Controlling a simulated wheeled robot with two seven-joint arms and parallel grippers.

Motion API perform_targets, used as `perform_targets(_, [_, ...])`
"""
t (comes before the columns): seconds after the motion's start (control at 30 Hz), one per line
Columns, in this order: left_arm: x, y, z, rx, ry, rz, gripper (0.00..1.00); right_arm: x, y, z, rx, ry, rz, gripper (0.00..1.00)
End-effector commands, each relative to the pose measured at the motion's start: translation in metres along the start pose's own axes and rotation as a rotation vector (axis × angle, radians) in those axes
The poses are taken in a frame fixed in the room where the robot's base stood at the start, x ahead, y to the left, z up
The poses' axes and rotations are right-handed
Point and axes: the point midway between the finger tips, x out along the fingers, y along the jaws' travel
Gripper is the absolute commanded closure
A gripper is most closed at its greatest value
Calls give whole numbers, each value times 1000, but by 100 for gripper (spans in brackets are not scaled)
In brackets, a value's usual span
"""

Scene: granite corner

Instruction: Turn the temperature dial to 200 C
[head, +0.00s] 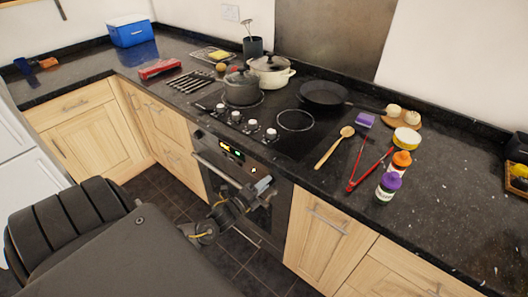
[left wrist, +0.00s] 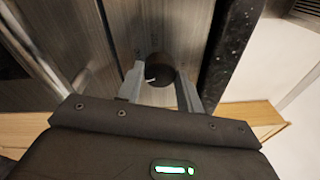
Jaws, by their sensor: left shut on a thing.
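The temperature dial (left wrist: 160,68) is a dark round knob with a white pointer line on the oven's metal front panel. In the left wrist view it sits between the two grey fingers of my left gripper (left wrist: 160,88), which is shut on it. In the head view my left gripper (head: 262,184) is at the oven (head: 225,172) front, right of the lit display (head: 231,150); the dial is mostly hidden there. The scale marks around the dial are too small to read. My right gripper is out of view.
The oven handle (head: 212,169) runs below the panel. Several hob knobs (head: 252,125) stand on the worktop above. A pot (head: 241,87), a frying pan (head: 324,93), a wooden spoon (head: 334,148), red tongs (head: 366,168) and bottles (head: 388,187) are on the counter.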

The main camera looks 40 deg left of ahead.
Motion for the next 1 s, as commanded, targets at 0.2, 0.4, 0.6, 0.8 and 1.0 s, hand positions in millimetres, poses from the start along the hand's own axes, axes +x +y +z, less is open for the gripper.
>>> perform_targets(0.2, [1,-4,1,203,14,18,86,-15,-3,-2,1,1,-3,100])
perform_targets(0.4, [1,-5,1,391,25,35,86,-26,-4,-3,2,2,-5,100])
perform_targets(0.6, [1,-5,1,563,36,52,86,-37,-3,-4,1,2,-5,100])
perform_targets(0.8, [1,-5,1,700,45,65,86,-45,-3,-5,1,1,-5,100])
perform_targets(1.0, [0,-4,1,793,51,75,86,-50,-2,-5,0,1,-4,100])
